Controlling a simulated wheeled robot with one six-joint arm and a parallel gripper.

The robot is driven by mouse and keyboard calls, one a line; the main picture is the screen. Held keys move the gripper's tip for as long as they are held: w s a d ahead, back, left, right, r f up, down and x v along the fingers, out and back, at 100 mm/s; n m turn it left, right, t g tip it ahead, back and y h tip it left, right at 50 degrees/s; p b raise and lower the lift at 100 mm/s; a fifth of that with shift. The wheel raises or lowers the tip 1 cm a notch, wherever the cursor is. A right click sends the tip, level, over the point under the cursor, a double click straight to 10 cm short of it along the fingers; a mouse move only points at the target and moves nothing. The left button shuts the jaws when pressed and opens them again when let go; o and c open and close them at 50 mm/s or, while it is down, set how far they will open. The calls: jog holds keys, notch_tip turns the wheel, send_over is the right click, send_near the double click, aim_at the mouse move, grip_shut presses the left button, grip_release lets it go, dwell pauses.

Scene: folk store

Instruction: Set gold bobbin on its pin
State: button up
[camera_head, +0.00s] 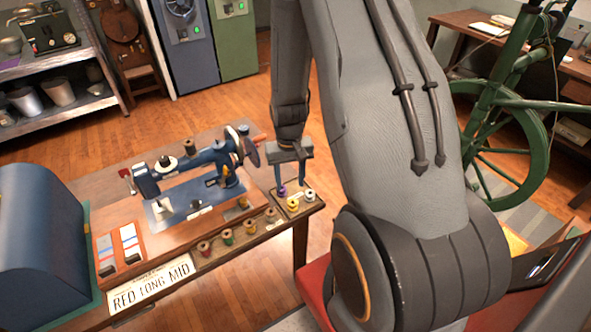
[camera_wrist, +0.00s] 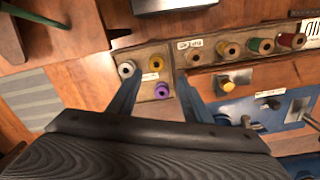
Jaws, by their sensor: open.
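A gold bobbin (camera_wrist: 155,63) stands in a small wooden tray (camera_wrist: 143,99) at the table's front right corner, and shows in the head view (camera_head: 293,204). A purple bobbin (camera_wrist: 161,90) and a pale silver bobbin (camera_wrist: 126,68) share that tray. My gripper (camera_head: 291,188) is over the tray, open and empty, pointing down. In the wrist view its fingers (camera_wrist: 158,82) straddle the tray area, with the gold and purple bobbins showing between them. I cannot pick out which pin is the gold bobbin's own. The blue sewing machine (camera_head: 205,160) stands left of my gripper.
A rack (camera_head: 215,258) of several coloured spools runs along the table's front edge, left of the tray. A name plate (camera_head: 150,286) and a blue domed cover (camera_head: 40,235) are farther left. A green spinning wheel (camera_head: 500,120) stands to the right.

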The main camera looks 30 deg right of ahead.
aim_at(293, 201)
jog(key=shift+d+f+b, duration=0.2)
jog(key=shift+f+b, duration=1.3)
jog(key=shift+f, duration=1.15)
jog(key=shift+d+f+b, duration=0.2)
jog(key=shift+f+b, duration=1.3)
jog(key=shift+f, duration=1.15)
jog(key=shift+s, duration=0.1)
jog(key=c, duration=0.6)
jog(key=shift+r, duration=0.1)
jog(key=shift+c, duration=0.2)
jog(key=shift+r+p, duration=1.85)
jog(key=shift+r, duration=0.65)
